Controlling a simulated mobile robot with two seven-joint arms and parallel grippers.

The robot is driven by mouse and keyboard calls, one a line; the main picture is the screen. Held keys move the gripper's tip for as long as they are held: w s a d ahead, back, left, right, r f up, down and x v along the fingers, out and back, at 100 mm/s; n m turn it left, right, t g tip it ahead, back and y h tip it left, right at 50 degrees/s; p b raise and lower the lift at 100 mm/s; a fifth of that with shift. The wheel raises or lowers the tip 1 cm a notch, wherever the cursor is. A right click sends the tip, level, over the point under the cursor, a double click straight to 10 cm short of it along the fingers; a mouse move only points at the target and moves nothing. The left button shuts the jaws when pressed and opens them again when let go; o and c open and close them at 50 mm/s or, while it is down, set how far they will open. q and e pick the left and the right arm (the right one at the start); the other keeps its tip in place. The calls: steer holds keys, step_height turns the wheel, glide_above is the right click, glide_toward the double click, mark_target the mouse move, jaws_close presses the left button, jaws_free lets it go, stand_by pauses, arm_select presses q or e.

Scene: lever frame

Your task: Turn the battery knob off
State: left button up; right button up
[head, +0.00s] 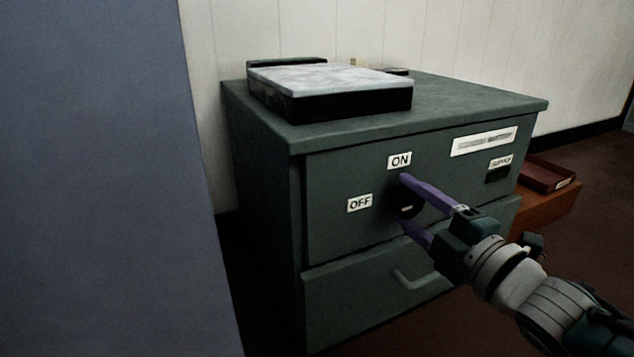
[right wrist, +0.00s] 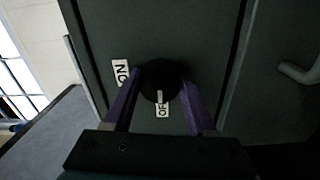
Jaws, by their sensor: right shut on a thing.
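The black battery knob (head: 409,206) is on the front of a dark green cabinet. An ON label (head: 399,160) is above it and an OFF label (head: 360,203) is to its left. My right gripper (head: 405,201) has its purple fingers on either side of the knob and is shut on it. In the right wrist view the knob (right wrist: 158,78) sits between the fingertips. Its white mark is on the side facing the OFF label (right wrist: 162,111); the ON label (right wrist: 121,72) is off to the left. My left gripper is not in view.
The cabinet top (head: 460,94) carries a flat box with a pale top (head: 330,82). A drawer handle (head: 415,279) juts out below the knob. A blue-grey panel (head: 110,180) fills the left.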

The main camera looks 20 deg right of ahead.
stand_by(0.3)
steer(key=o, duration=1.4)
steer(key=shift+s, duration=0.2)
steer(key=s+p, duration=0.1)
steer(key=s, duration=0.2)
steer(key=s+p, duration=0.2)
steer(key=s, duration=0.1)
steer(key=s+p, duration=0.1)
steer(key=s, duration=0.2)
steer(key=shift+s+d+f+p, duration=0.15)
steer(key=shift+s+d+p, duration=0.15)
steer(key=shift+d+p, duration=0.1)
